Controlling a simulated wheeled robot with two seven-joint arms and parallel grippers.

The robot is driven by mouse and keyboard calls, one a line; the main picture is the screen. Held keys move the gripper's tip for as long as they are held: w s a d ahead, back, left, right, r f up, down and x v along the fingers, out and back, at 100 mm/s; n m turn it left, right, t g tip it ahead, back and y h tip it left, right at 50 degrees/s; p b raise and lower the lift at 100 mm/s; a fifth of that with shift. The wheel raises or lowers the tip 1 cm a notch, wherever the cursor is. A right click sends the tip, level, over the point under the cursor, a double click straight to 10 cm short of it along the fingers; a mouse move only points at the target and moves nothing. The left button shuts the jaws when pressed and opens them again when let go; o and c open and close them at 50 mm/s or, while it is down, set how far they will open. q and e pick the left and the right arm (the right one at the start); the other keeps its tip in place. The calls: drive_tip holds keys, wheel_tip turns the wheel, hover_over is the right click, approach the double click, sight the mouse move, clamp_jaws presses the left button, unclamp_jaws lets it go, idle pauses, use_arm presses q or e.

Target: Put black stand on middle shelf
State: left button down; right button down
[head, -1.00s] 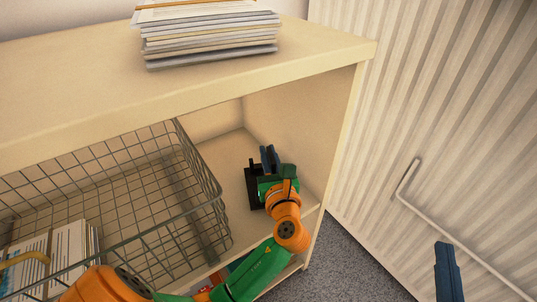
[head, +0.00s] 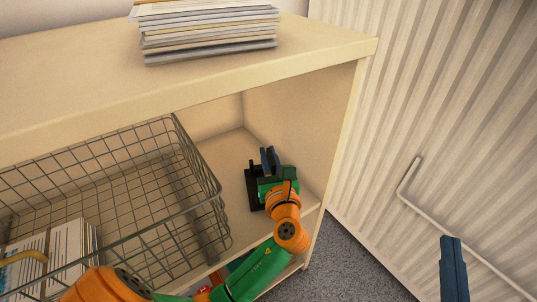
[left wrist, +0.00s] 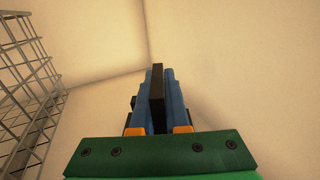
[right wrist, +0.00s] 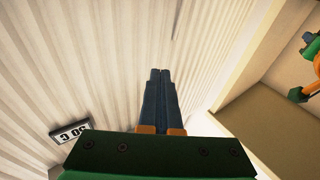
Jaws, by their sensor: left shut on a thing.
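The black stand (head: 252,191) is on the middle shelf (head: 230,160), right of the wire basket, its base low over or on the shelf board; I cannot tell whether it touches. My left gripper (head: 269,160) is inside the shelf, shut on the stand. In the left wrist view the black upright of the stand (left wrist: 157,95) is between the blue fingers (left wrist: 156,100). My arm and gripper hide part of the stand in the head view. My right gripper (head: 452,268) is outside the shelf to the right, its fingers together and empty in the right wrist view (right wrist: 159,85).
A wire basket (head: 200,165) holding papers (head: 65,245) fills the left of the middle shelf. A stack of papers (head: 205,38) lies on the top board. The shelf's right side panel (head: 310,130) is close to my left gripper. A ribbed wall (head: 440,110) with a rail stands right.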

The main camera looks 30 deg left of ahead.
sight(271, 166)
use_arm(q)
drive_tip(key=shift+f, duration=0.2)
use_arm(e)
drive_tip(key=shift+f, duration=0.1)
use_arm(q)
drive_tip(key=c, duration=0.8)
unclamp_jaws()
drive_tip(key=shift+c, duration=0.2)
drive_tip(key=p+v, duration=0.1)
drive_tip(key=v, duration=0.2)
drive_tip(key=shift+r, duration=0.1)
drive_tip(key=p+v, duration=0.1)
drive_tip(key=v, duration=0.3)
drive_tip(key=shift+s+d, duration=0.1)
use_arm(e)
wheel_tip(271, 166, down, 11)
drive_tip(key=s+d+g+h, duration=0.2)
drive_tip(key=g, duration=0.4)
drive_tip(key=shift+s+m+g, duration=0.15)
drive_tip(key=shift+m+g, duration=0.15)
drive_tip(key=shift+g, duration=0.1)
